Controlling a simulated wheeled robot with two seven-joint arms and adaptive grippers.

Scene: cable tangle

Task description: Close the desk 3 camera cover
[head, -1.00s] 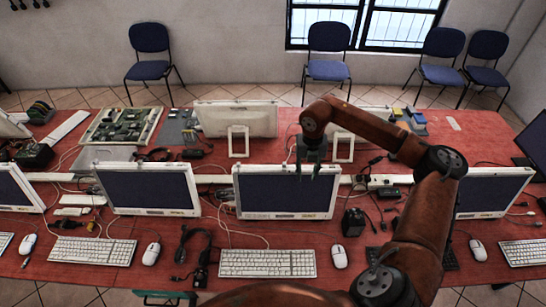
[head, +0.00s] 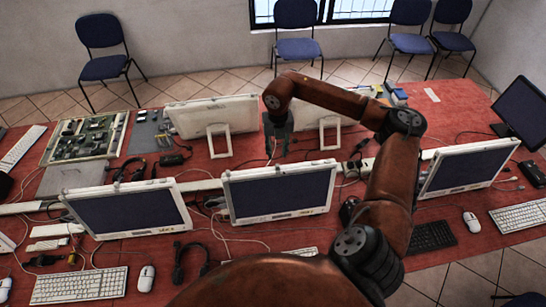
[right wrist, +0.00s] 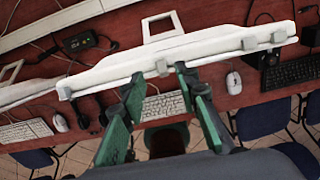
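The middle monitor (head: 278,192), white-framed with a dark screen, stands on the red desk in the head view. My right gripper (head: 277,150) hangs just above and behind its top edge, pointing down. In the right wrist view the green fingers of my right gripper (right wrist: 157,82) are apart, with a gap between them, near the white top edge of a monitor (right wrist: 105,75). A small grey tab (right wrist: 162,68) sits on that edge near the fingertips; I cannot tell whether it is the camera cover or its position. I cannot tell contact. My left gripper is out of view.
Other monitors stand left (head: 128,208) and right (head: 468,167). Loose cables and a black adapter (head: 176,158) lie behind. A white keyboard (head: 80,285) and mice are in front. Blue chairs (head: 297,30) stand by the wall.

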